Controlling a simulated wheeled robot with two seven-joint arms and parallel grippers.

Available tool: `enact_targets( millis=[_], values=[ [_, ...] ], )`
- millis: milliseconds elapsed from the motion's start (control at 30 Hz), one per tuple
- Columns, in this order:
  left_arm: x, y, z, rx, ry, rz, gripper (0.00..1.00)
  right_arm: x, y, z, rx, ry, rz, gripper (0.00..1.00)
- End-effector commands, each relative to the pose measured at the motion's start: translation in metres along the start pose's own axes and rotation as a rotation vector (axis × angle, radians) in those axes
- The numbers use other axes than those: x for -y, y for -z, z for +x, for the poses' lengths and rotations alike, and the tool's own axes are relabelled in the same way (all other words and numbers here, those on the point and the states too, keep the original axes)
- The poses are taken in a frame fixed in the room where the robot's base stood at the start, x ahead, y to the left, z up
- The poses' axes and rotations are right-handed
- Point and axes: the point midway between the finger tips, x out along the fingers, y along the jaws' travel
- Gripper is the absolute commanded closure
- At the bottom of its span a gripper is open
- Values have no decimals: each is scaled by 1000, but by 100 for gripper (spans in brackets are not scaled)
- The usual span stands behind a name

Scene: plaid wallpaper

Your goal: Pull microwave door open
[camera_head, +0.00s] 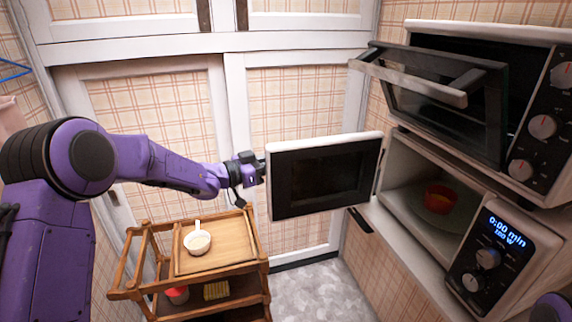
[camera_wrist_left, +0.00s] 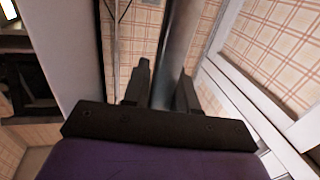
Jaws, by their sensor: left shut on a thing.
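The microwave (camera_head: 405,195) is at the right, below an upper oven. Its door (camera_head: 322,178), a white frame with a dark window, stands swung wide open to the left of the cavity. A red bowl (camera_head: 439,199) sits inside. My left gripper (camera_head: 259,167) is at the door's far left edge. In the left wrist view, my left gripper's fingers (camera_wrist_left: 164,88) are either side of a grey bar, the door handle (camera_wrist_left: 179,45), and shut on it. The handle is mostly hidden in the head view. My right gripper is not in view.
The upper oven's dark door (camera_head: 440,95) hangs partly open above the microwave. The microwave's control panel (camera_head: 500,250) is at the lower right. Grey floor (camera_head: 315,290) shows clear beside the trolley.

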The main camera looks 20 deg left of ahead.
Motion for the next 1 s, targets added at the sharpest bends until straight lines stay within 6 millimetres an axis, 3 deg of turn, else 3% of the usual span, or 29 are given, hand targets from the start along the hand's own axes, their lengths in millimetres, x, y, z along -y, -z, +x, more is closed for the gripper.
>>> enact_targets(
  millis=[167, 200, 233, 267, 600, 1000],
  values=[
    [0, 0, -1, 1, 2, 1, 100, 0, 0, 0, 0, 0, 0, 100],
    [0, 0, -1, 1, 2, 1, 67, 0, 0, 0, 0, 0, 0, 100],
    [0, 0, -1, 1, 2, 1, 57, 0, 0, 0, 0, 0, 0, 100],
    [0, 0, -1, 1, 2, 1, 55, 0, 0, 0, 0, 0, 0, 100],
    [-1, -2, -5, 1, 0, 0, 55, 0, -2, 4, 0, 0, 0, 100],
    [0, -3, -90, -1, 2, 1, 55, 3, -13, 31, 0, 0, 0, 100]
  ],
)
